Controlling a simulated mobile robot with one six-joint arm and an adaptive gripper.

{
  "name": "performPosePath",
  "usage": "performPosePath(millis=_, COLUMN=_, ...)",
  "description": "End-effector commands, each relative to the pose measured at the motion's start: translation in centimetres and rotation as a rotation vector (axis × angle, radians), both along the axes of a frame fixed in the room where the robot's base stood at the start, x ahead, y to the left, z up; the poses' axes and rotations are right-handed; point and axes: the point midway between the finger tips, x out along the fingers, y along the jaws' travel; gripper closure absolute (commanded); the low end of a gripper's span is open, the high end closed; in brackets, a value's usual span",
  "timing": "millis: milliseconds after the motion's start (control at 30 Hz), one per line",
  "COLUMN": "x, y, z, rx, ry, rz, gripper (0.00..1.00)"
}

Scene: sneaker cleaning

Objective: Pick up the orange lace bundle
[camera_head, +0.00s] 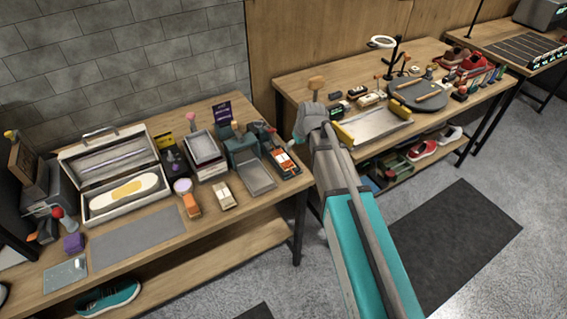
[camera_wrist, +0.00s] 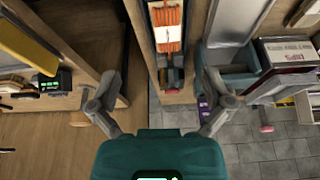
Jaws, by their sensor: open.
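The orange lace bundle (camera_wrist: 168,30) shows at the top centre of the wrist view, lying lengthwise in a narrow pale holder near a table edge. In the head view, an orange and white item (camera_head: 284,160) at the right end of the left bench appears to be the same bundle. My gripper (camera_wrist: 157,88) is open and empty in the wrist view, its fingers spread wide. The bundle lies beyond the fingertips, between their lines and apart from them. In the head view my arm reaches toward the gap between benches, and its fingers cannot be made out.
A grey tray (camera_head: 258,178) and a teal holder (camera_head: 240,147) stand left of the bundle. A silver tray with yellow ends (camera_head: 375,125) lies on the right bench. A white case (camera_head: 118,170) stands open on the left bench. Floor shows between the benches.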

Motion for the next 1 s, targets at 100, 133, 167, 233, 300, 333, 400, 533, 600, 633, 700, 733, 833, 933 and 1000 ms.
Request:
performPosePath(millis=100, x=1.6, y=2.1, z=-0.2, rx=0.01, ry=-0.032, rz=0.045, gripper=0.0)
performPosePath(millis=133, x=1.8, y=2.3, z=-0.2, rx=0.011, ry=-0.036, rz=0.051, gripper=0.0)
performPosePath(millis=167, x=1.9, y=2.4, z=-0.2, rx=0.011, ry=-0.039, rz=0.054, gripper=0.0)
performPosePath(millis=233, x=1.9, y=2.6, z=-0.1, rx=0.012, ry=-0.042, rz=0.059, gripper=0.0)
performPosePath(millis=300, x=1.9, y=2.5, z=-0.1, rx=0.013, ry=-0.043, rz=0.059, gripper=0.0)
performPosePath(millis=333, x=1.8, y=2.5, z=-0.1, rx=0.013, ry=-0.043, rz=0.059, gripper=0.0)
performPosePath(millis=400, x=1.8, y=2.5, z=-0.1, rx=0.012, ry=-0.043, rz=0.058, gripper=0.0)
performPosePath(millis=533, x=1.9, y=2.5, z=-0.2, rx=0.012, ry=-0.043, rz=0.057, gripper=0.0)
performPosePath(millis=600, x=1.9, y=2.5, z=-0.3, rx=0.012, ry=-0.043, rz=0.057, gripper=0.0)
performPosePath(millis=633, x=1.9, y=2.5, z=-0.4, rx=0.012, ry=-0.041, rz=0.056, gripper=0.0)
performPosePath(millis=700, x=2.0, y=2.5, z=-0.7, rx=0.012, ry=-0.041, rz=0.056, gripper=0.0)
performPosePath(millis=733, x=2.1, y=2.5, z=-0.9, rx=0.012, ry=-0.041, rz=0.056, gripper=0.0)
performPosePath(millis=833, x=2.3, y=2.7, z=-1.6, rx=0.012, ry=-0.041, rz=0.056, gripper=0.0)
performPosePath(millis=933, x=2.6, y=2.8, z=-2.4, rx=0.012, ry=-0.041, rz=0.055, gripper=0.0)
performPosePath(millis=1000, x=2.7, y=2.9, z=-2.9, rx=0.011, ry=-0.042, rz=0.055, gripper=0.0)
